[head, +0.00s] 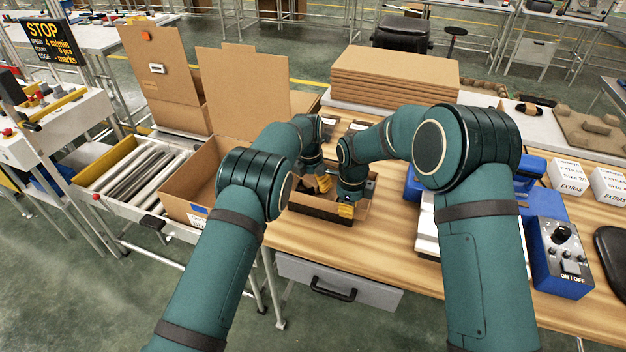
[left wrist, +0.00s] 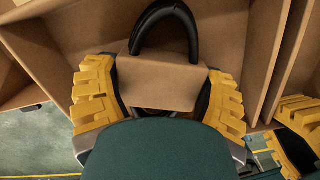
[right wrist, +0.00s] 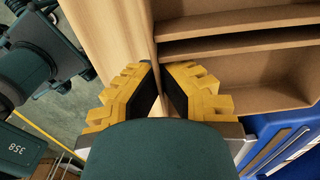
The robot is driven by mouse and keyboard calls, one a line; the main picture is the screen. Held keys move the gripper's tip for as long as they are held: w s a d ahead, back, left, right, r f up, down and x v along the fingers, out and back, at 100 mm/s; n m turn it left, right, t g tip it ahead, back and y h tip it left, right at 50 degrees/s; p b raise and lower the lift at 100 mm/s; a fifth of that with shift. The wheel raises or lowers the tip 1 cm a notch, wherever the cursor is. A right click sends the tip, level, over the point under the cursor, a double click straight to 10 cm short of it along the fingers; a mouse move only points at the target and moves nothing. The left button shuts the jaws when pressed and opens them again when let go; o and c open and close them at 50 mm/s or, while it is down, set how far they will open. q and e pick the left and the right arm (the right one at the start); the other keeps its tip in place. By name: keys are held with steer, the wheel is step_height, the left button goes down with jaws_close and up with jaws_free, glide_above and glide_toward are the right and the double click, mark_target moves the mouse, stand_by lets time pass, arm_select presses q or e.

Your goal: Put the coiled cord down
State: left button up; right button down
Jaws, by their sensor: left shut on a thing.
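The coiled cord shows in the left wrist view as a black loop (left wrist: 140,28) in a brown cardboard sleeve (left wrist: 163,82). My left gripper (left wrist: 165,95) is shut on it, with its yellow fingers on either side. In the head view my left gripper (head: 322,183) is over a brown compartment tray (head: 318,212) on the table. My right gripper (head: 347,209) is low at the tray's near right part. In the right wrist view my right gripper (right wrist: 158,75) has its fingertips close together beside a cardboard wall; whether they grip it I cannot tell.
An open cardboard box (head: 190,192) stands left of the table by a roller conveyor (head: 130,176). Flat cardboard sheets (head: 390,75) are stacked behind the tray. A blue control box (head: 560,256) and white boxes (head: 568,176) are at the right. The wooden table front (head: 340,243) is clear.

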mark_target(310, 180)
steer(key=shift+f, duration=0.1)
arm_select(q)
steer(key=o, duration=1.2)
steer(key=shift+f, duration=0.1)
steer(key=r, duration=0.8)
steer(key=s+a+r, duration=0.1)
steer(key=r, duration=0.3)
steer(key=shift+r, duration=0.15)
arm_select(e)
steer(key=c, duration=1.1)
jaws_free()
arm_select(q)
steer(key=shift+d, duration=0.1)
arm_select(e)
steer(key=shift+o, duration=0.2)
